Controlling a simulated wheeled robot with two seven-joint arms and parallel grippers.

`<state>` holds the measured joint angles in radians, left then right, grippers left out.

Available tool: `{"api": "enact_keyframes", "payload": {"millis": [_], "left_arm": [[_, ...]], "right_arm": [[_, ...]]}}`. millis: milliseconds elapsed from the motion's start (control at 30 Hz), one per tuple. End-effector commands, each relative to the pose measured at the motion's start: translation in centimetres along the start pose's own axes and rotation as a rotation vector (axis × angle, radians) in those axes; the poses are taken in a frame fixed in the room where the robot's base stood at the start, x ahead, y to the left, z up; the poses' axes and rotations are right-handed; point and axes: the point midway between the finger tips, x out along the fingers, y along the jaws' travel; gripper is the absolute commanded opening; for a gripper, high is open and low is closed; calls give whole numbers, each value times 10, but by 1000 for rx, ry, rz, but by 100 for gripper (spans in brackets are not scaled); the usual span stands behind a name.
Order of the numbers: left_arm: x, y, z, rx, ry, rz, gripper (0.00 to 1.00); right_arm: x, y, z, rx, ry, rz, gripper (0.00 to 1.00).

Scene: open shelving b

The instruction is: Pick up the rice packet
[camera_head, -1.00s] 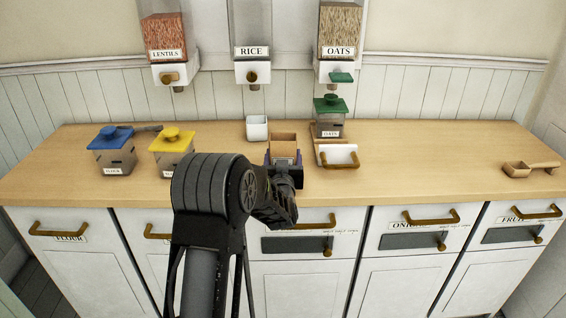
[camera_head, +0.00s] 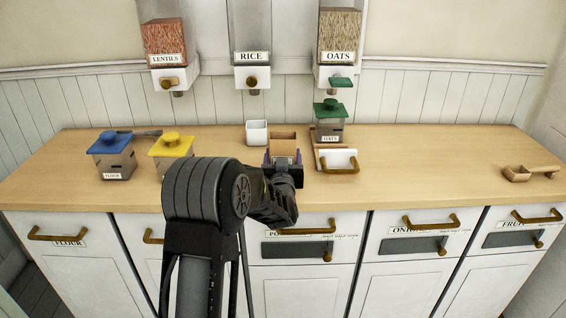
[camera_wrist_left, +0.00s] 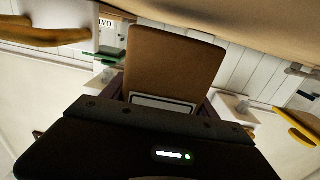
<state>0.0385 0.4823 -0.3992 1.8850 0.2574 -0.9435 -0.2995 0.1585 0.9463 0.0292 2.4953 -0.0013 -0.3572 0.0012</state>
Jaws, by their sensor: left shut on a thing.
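The rice packet (camera_head: 283,145) is a brown block-shaped packet at the middle of the counter. It fills the middle of the left wrist view (camera_wrist_left: 175,65), with a white label low on its face; I cannot read the label. My left gripper (camera_head: 283,168) is shut on the packet, with dark fingers on both sides of it. The packet's lower part is hidden behind the gripper, so I cannot tell whether it touches the counter. My right gripper is not in view.
Yellow-lidded (camera_head: 171,152) and blue-lidded (camera_head: 112,160) jars stand left. Counter is clear toward the wooden scoop (camera_head: 530,172).

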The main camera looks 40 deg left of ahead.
Motion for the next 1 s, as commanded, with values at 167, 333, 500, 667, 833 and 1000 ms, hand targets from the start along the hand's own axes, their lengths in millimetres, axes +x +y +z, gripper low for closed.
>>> {"api": "enact_keyframes", "payload": {"millis": [167, 333, 500, 667, 833, 1000], "left_arm": [[0, 0, -38, -5, 8, 0, 12], [0, 0, -69, -4, 6, 0, 12], [0, 0, -82, -2, 3, 1, 12], [0, 0, -83, -1, 2, 0, 12], [0, 0, -83, -1, 2, 0, 12], [0, 0, -83, -1, 2, 0, 12]], "right_arm": [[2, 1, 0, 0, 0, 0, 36], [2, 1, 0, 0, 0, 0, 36], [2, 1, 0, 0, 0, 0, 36], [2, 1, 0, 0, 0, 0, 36], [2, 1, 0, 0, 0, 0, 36], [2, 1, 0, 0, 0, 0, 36]]}}
